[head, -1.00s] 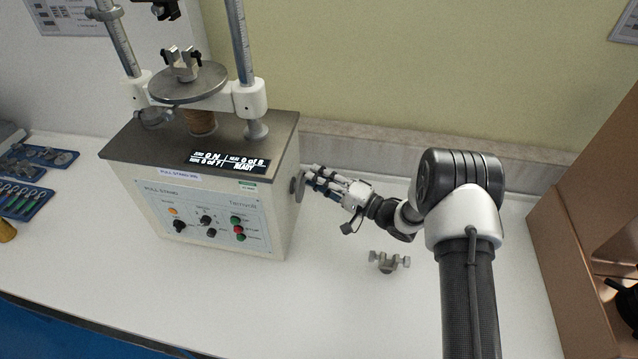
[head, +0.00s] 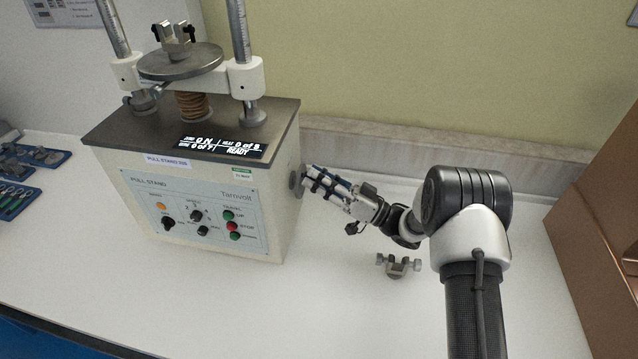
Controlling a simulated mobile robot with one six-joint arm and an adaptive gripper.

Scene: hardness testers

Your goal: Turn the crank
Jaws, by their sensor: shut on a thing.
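The pull stand (head: 190,190) is a cream machine box with a dark top plate, a control panel and a lit display reading READY. The crank (head: 296,181) is on its right side wall; only a grey round part shows, and the rest is hidden by my fingers. My gripper (head: 308,182) reaches in from the right at the crank and is shut on it. The fingers cover the part they hold.
A small metal clamp fitting (head: 398,265) lies on the white bench below my wrist. Blue tool trays (head: 20,200) lie at the far left. A brown box (head: 590,215) stands at the right. The wall ledge (head: 400,158) runs behind.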

